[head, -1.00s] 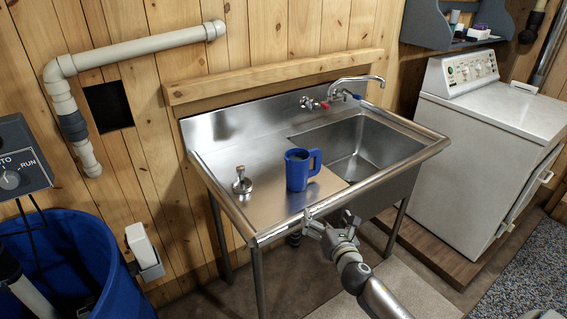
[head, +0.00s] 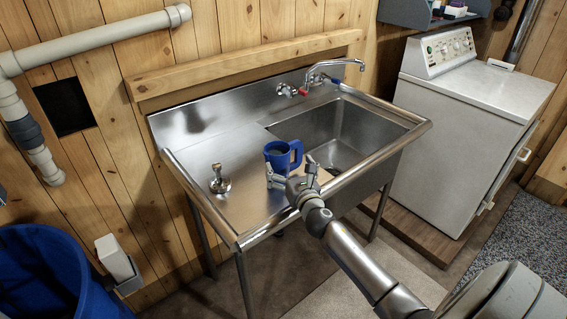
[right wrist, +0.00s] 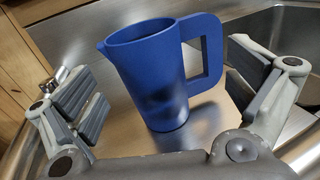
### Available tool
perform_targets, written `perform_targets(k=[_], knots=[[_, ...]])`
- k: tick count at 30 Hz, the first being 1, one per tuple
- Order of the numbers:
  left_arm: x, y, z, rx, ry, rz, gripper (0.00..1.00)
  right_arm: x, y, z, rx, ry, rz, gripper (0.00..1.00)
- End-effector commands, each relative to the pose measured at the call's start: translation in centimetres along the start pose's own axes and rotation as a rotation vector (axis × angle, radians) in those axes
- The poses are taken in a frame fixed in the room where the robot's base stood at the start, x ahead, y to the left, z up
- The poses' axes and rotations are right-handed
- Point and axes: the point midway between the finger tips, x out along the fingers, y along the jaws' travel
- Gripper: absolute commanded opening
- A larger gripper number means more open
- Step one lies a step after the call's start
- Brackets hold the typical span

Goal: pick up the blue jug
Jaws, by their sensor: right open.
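The blue jug (head: 279,154) stands upright on the steel drainboard, left of the sink basin, with its handle to the right. My right gripper (head: 291,174) is at the front of the jug and hides its lower part in the head view. In the right wrist view the jug (right wrist: 158,80) shows between the two spread fingers of the right gripper (right wrist: 160,105). The fingers appear apart from it, and the handle points toward the right finger. The right gripper is open and empty. My left gripper is not in view.
The steel sink (head: 240,240) has a raised front rim below my right arm. A small metal fitting (head: 219,180) stands left of the jug. The basin (head: 345,135) and faucet (head: 335,66) are to the right and behind. A white washer (head: 470,125) stands farther right.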

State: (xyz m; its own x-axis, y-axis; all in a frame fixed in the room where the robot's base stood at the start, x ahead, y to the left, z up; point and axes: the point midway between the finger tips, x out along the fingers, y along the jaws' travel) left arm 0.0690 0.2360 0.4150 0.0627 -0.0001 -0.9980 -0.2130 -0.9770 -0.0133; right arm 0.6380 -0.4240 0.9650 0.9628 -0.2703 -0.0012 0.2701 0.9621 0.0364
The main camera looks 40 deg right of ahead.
Motion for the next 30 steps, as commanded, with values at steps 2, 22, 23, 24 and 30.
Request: perform_targets(k=[2, 22, 23, 24, 30], knots=[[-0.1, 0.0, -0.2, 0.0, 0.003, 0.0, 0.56, 0.6, 0.0, 0.1, 0.003, 0.0, -0.001, 1.0], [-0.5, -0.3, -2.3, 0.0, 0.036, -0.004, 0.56, 5.1, 0.1, 0.0, 0.002, 0.001, -0.001, 1.0], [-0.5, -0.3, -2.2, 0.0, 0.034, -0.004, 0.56, 5.1, 0.1, 0.0, 0.002, 0.001, -0.001, 0.99], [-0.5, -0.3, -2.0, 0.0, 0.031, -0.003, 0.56, 5.1, 0.1, 0.0, 0.002, 0.001, -0.001, 0.94], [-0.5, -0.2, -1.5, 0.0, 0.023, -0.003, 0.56, 5.1, 0.1, 0.0, 0.001, 0.001, -0.001, 0.68]])
